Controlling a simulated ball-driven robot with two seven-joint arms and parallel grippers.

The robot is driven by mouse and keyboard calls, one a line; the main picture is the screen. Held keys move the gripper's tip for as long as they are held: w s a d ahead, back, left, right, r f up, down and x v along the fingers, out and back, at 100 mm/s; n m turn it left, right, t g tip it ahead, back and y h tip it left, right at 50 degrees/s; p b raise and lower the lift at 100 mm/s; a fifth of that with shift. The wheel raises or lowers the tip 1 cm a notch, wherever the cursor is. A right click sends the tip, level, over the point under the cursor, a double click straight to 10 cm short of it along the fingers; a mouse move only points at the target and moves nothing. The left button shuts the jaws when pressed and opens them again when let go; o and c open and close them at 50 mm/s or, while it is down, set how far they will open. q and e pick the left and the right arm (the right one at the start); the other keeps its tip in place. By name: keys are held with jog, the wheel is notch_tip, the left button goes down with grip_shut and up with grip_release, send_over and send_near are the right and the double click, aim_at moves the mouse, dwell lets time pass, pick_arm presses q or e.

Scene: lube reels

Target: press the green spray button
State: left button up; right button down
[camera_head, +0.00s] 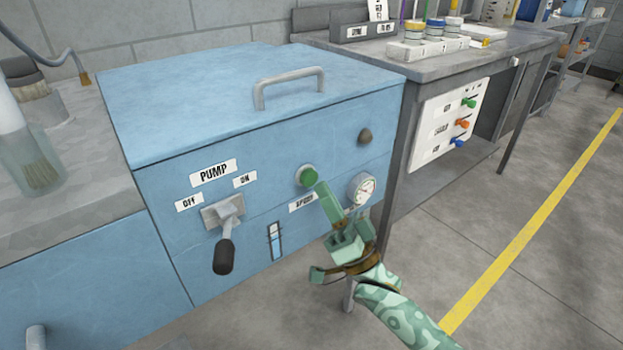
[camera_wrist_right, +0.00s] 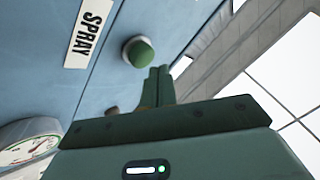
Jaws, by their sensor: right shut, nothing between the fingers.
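The green spray button (camera_head: 307,176) sits on the front of the blue pump cabinet (camera_head: 275,150), above a label. In the right wrist view the green button (camera_wrist_right: 138,51) stands out from the panel beside the SPRAY label (camera_wrist_right: 89,33). My right gripper (camera_head: 322,188) is shut and empty, its fingertips just below and right of the button in the head view. In the right wrist view its fingers (camera_wrist_right: 159,72) end close to the button; I cannot tell whether they touch it. My left gripper is not in view.
A pump lever (camera_head: 227,235) with a black grip hangs from the panel at left. A round gauge (camera_head: 361,188) is close to the right of my gripper. A dark knob (camera_head: 365,136) is higher up. A grey workbench (camera_head: 440,62) stands at right.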

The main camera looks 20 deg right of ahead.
jog(key=shift+w+a, duration=0.1)
jog(key=shift+w, duration=0.05)
jog(key=shift+w+a, duration=0.1)
jog(key=shift+w, duration=0.15)
jog(key=shift+w+a, duration=0.15)
jog(key=shift+w, duration=0.25)
dwell(0.7)
jog(key=shift+s+r, duration=0.1)
jog(key=shift+s, duration=0.05)
jog(key=shift+s+d+p, duration=0.3)
jog(key=shift+s, duration=0.4)
jog(key=s, duration=0.1)
jog(key=s+d+p, duration=0.1)
jog(key=s, duration=0.1)
jog(key=s+p, duration=0.1)
jog(key=shift+s+d, duration=0.35)
jog(key=shift+d, duration=0.05)
